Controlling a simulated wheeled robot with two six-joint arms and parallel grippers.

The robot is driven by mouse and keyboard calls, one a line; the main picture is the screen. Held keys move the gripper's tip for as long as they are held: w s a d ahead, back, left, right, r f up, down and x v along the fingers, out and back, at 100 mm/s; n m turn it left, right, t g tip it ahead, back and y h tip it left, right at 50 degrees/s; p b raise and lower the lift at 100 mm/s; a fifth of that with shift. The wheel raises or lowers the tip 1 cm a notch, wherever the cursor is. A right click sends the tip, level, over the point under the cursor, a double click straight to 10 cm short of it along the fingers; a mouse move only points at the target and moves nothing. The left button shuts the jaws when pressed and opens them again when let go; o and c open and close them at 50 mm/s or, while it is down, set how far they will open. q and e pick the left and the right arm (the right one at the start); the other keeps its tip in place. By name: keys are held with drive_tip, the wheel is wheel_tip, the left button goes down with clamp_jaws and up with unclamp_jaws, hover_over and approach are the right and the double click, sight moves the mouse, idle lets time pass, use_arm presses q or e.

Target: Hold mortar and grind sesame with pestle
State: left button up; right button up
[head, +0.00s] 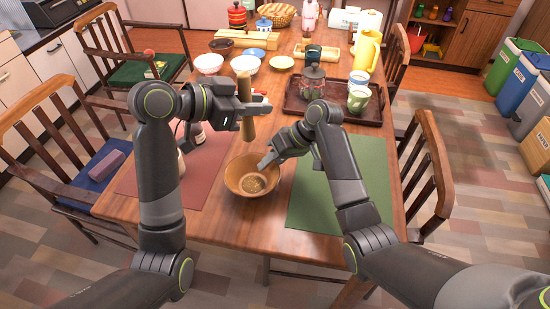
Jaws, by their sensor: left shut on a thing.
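The mortar (236,188) is a brown bowl on the table, between the red mat and the green mat. Tan sesame (252,183) lies in its bottom. My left gripper (250,105) is shut on the wooden pestle (247,130) and holds it upright above the mortar, clear of it. My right gripper (266,161) is at the mortar's upper right rim, with its fingertips over or at the edge. Whether its jaws are closed on the rim cannot be told.
The red mat (205,165) lies left and the green mat (330,200) right. A brown tray (375,117) with cups and a glass jar stands behind my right arm. Bowls (209,63) and a yellow pitcher (367,50) stand farther back. Chairs flank the table.

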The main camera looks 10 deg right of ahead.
sight(249, 125)
clamp_jaws()
use_arm(q)
drive_tip(key=shift+t+h, duration=0.3)
drive_tip(key=shift+h, duration=0.5)
drive_tip(key=f, duration=0.1)
drive_tip(key=a+f, duration=0.1)
drive_tip(key=f, duration=0.3)
drive_tip(key=shift+a+f, duration=0.15)
drive_tip(key=shift+a, duration=0.1)
wheel_tip(249, 125, down, 9)
